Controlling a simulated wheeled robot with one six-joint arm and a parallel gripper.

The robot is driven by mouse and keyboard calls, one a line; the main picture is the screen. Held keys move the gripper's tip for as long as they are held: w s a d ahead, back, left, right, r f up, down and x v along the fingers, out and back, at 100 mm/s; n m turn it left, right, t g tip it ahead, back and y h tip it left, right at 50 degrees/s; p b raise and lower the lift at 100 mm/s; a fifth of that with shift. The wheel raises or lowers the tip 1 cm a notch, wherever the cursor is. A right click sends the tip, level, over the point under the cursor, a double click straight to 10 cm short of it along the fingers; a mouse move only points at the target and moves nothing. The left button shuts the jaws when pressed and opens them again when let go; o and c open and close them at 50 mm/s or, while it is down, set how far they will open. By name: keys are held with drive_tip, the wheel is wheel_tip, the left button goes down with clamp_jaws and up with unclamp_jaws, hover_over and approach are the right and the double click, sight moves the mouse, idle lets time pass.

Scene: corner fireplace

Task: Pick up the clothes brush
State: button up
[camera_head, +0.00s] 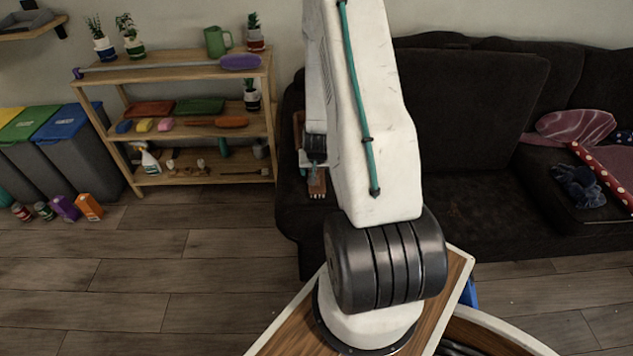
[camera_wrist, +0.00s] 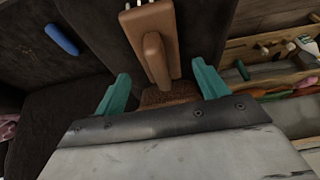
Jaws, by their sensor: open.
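The clothes brush (camera_wrist: 156,62) shows in the wrist view as a brown wooden handle with a dark brown bristle-like part at its near end. It appears to lie against a lighter wooden board (camera_wrist: 147,17) on the dark sofa arm. My gripper (camera_wrist: 160,72) is open, with one teal finger to the left of the brush and one to the right. Gaps show on both sides, and the gripper's body hides the nearest part of the brush. In the head view my arm covers most of this spot, and only a small brownish bit (camera_head: 317,183) shows beside it.
The dark sofa (camera_head: 470,120) holds cushions and a polka-dot item at the right. A blue object (camera_wrist: 62,40) lies on it in the wrist view. A wooden shelf (camera_head: 180,130) with plants and cleaning things stands left, beside bins (camera_head: 75,150). The floor between is mostly clear.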

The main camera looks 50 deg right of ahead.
drive_tip(key=x, duration=0.5)
drive_tip(key=shift+f, duration=0.1)
drive_tip(key=shift+c, duration=0.3)
drive_tip(key=c, duration=1.1)
drive_tip(key=shift+c, duration=0.2)
